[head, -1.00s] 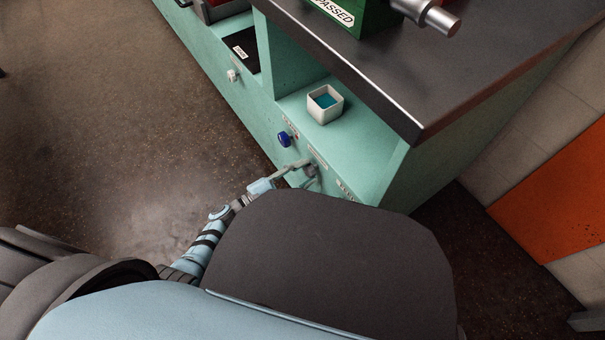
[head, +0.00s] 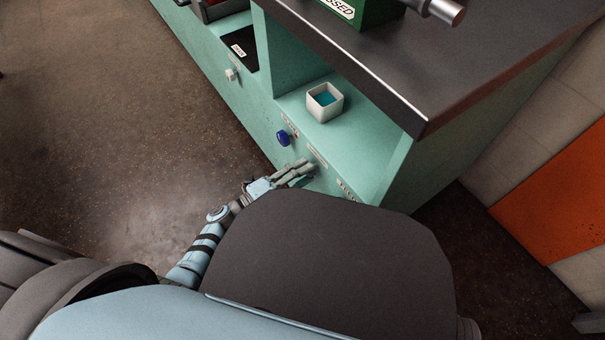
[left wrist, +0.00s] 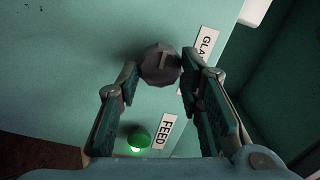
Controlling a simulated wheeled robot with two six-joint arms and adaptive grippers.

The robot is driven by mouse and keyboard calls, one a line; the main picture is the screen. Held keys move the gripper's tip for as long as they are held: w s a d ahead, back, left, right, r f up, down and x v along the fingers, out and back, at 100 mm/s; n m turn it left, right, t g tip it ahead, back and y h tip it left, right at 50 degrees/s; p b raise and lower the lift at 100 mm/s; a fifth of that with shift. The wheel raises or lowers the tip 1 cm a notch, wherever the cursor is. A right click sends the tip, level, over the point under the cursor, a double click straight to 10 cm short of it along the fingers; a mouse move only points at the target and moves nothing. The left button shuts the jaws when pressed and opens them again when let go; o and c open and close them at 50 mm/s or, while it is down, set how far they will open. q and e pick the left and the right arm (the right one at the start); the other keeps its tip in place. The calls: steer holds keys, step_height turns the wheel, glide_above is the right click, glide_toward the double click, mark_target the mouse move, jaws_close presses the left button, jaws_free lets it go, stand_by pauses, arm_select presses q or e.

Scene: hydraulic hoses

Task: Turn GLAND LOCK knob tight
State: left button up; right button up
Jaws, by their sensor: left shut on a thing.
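The GLAND LOCK knob (left wrist: 160,64) is a dark grey faceted knob with a mark on its face, in the left wrist view. It sits on the teal cabinet front beside a white label (left wrist: 205,45) of which only "GLA" reads. My left gripper (left wrist: 161,70) has its fingertips on either side of the knob and is shut on it. In the head view my left gripper (head: 300,170) is at the cabinet's lower front panel, and its fingers hide the knob there. My right gripper is not in view.
A lit green button (left wrist: 139,139) with a FEED label (left wrist: 162,131) is close to the left finger.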

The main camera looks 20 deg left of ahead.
arm_select(q)
steer(key=shift+f, duration=0.1)
stand_by(0.3)
steer(key=o, duration=1.2)
steer(key=shift+c, duration=0.2)
steer(key=v, duration=1.2)
